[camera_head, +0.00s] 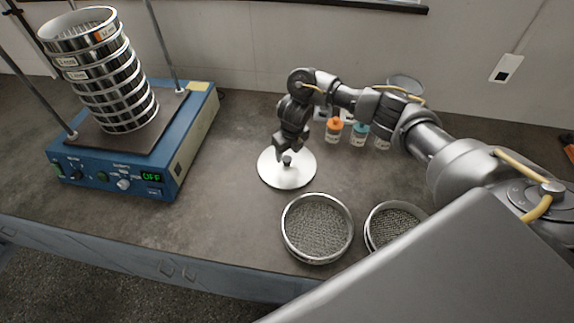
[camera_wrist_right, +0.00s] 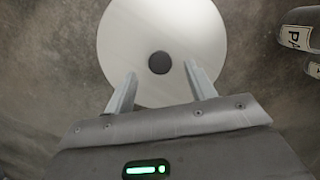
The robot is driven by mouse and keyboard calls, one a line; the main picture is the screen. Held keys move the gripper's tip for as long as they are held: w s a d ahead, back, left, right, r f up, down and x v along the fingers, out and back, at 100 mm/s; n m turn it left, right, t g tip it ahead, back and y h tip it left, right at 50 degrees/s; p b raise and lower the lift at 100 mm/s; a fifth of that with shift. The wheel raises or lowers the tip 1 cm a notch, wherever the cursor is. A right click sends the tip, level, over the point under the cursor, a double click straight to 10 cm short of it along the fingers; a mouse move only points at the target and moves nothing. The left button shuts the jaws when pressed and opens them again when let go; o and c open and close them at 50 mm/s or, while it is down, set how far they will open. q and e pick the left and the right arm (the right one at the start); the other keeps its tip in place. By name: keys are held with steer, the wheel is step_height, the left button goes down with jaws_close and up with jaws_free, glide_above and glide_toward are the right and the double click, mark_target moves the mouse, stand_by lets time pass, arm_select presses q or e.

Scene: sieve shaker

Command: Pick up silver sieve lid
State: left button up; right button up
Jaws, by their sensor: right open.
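The silver sieve lid (camera_head: 286,177) is a round, pale disc with a small dark knob (camera_head: 287,160) at its centre. It lies flat on the bench, right of the blue shaker. My right gripper (camera_head: 284,152) is above the lid, close to the knob. In the right wrist view the lid (camera_wrist_right: 150,30) and knob (camera_wrist_right: 159,62) show ahead of the open right gripper (camera_wrist_right: 160,78). The two fingers are apart, over the lid, and the knob lies between their lines near the tips. Whether they touch the lid is unclear. My left gripper is not in view.
The blue sieve shaker (camera_head: 190,130) with a tall sieve stack (camera_head: 110,75) and metal rods stands at the left. Two mesh sieves (camera_head: 317,228) (camera_head: 392,225) lie in front. Jars with orange (camera_head: 334,125) and teal (camera_head: 361,128) lids stand behind. The bench between shaker and lid is clear.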

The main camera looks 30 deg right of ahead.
mark_target(287, 159)
steer(key=f, duration=0.2)
steer(key=f+b, duration=0.1)
steer(key=shift+w+f, duration=0.25)
steer(key=shift+w, duration=0.05)
steer(key=c, duration=1.1)
